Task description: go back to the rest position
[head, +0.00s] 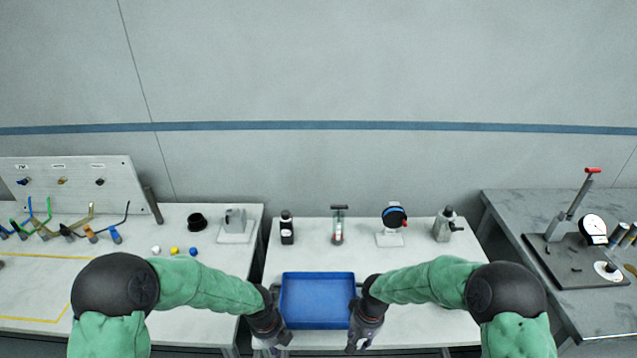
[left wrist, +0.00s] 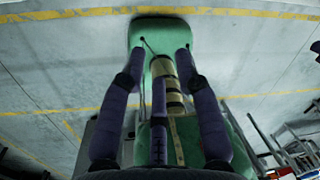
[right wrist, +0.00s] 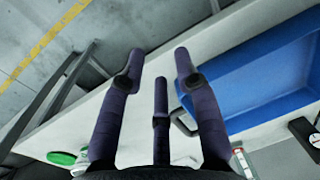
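My left gripper (head: 277,340) hangs at the near left corner of the blue tray (head: 317,323). In the left wrist view its fingers (left wrist: 160,62) are spread and empty, pointing down toward the floor and my own base. My right gripper (head: 360,342) hangs at the near right corner of the tray. In the right wrist view its fingers (right wrist: 160,65) are spread with nothing between them, near the table's edge. The blue tray (right wrist: 250,80) and its dark side handle (right wrist: 184,122) lie beside them. The tray rests on the middle table and looks empty.
A dark bottle (head: 287,228), a red-tipped tool stand (head: 338,225), a round dial device (head: 394,220) and a grey bottle (head: 444,224) stand behind the tray. The left table (head: 215,262) holds hooks and small parts. A press with a gauge (head: 580,235) stands right.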

